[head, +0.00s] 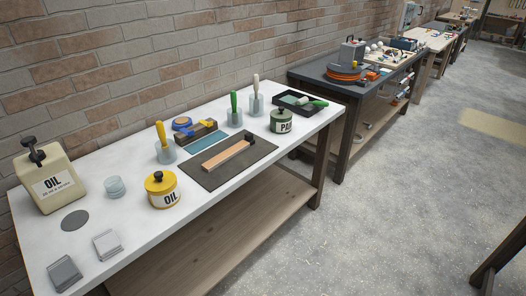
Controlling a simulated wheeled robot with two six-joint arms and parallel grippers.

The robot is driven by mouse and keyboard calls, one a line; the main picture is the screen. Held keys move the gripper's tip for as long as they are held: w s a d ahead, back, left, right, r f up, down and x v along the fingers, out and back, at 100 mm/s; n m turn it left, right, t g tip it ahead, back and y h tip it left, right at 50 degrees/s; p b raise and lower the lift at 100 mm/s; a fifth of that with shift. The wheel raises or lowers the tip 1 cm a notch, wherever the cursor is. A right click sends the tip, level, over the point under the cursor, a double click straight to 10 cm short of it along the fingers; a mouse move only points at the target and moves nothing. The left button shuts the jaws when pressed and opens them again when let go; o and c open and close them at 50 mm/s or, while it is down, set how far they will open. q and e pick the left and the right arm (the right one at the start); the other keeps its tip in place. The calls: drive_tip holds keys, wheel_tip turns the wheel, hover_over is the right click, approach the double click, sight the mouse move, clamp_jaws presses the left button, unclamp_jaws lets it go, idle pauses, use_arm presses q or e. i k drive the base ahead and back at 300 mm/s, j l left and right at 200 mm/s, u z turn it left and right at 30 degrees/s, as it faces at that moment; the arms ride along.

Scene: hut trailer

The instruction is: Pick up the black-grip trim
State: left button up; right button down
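A light wooden strip (226,155) lies at an angle on a dark mat (208,178) on the white table. A small black piece (250,138) shows at its far right end; I cannot tell whether it is a grip joined to the strip. Three handled tools stand in clear cups: one yellow-handled (161,135), one green-handled (234,101) and one white-handled (256,84). I cannot make out a clearly black-gripped trim tool among them. Neither of my grippers is in view.
The white table (135,243) stands along a brick wall. It holds an oil jug (48,180), a yellow oil can (162,192), a green paint can (281,122) and a black tray (292,98) with a green-handled tool. Open concrete floor (400,210) lies to the right.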

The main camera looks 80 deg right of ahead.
sight(224, 157)
drive_tip(key=z, duration=2.6)
drive_tip(key=i+l, duration=0.15)
drive_tip(key=l, duration=0.2)
drive_tip(key=i+l+u, duration=0.1)
drive_tip(key=l, duration=0.25)
drive_tip(key=i+l, duration=0.25)
drive_tip(key=i+l+u, duration=0.1)
drive_tip(key=l, duration=0.35)
drive_tip(key=i+l, duration=0.2)
drive_tip(key=l, duration=0.15)
drive_tip(key=i, duration=0.5)
drive_tip(key=u, duration=0.05)
